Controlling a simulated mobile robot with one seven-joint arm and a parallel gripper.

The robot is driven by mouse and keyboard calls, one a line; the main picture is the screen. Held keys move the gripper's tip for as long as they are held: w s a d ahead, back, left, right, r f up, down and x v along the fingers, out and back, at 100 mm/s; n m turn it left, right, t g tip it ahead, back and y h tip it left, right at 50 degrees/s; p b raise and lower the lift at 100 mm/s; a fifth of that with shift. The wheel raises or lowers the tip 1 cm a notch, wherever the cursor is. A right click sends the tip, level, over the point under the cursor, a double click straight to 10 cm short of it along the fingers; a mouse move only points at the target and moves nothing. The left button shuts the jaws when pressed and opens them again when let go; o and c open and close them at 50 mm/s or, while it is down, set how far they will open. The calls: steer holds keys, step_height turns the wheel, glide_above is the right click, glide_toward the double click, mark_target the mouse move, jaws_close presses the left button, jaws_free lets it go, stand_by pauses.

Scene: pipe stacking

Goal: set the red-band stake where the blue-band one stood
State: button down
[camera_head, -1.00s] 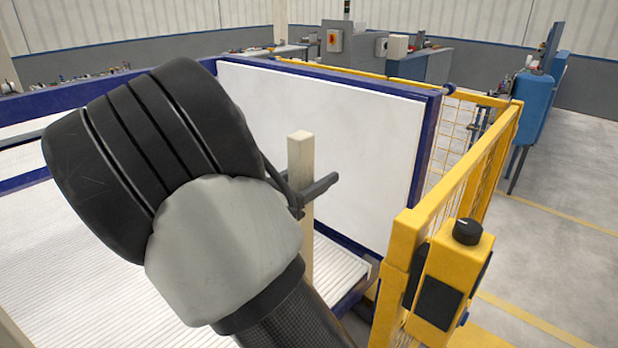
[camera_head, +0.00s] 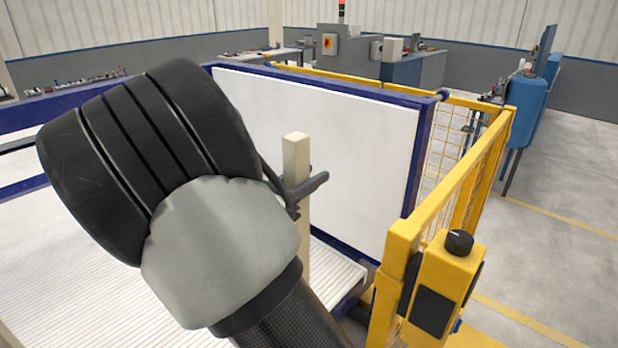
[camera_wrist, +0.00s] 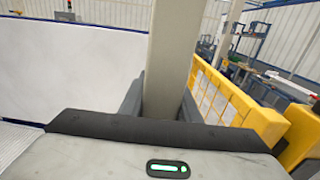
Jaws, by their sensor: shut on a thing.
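My gripper (camera_head: 301,187) is shut on a pale, square-sided stake (camera_head: 296,158). The stake is held roughly upright, and its top end rises above the fingers in the head view. In the wrist view the stake (camera_wrist: 178,45) runs up from between the dark fingers and out of the top of the picture. No coloured band shows on its visible part, so I cannot tell whether it is the red-band one. Its lower end is hidden behind my arm. No other stake can be made out for sure.
A white slatted bed (camera_head: 335,268) with blue frame edges lies below and behind my arm. A white upright panel (camera_head: 350,150) stands behind the stake. Yellow mesh fencing (camera_head: 465,190) and a yellow control box (camera_head: 440,290) stand close on the right. Open floor lies beyond.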

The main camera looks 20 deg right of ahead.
mark_target(309, 148)
steer(key=shift+r+p, duration=0.5)
steer(key=shift+r, duration=2.9)
step_height(309, 148, up, 12)
steer(key=shift+f, duration=0.2)
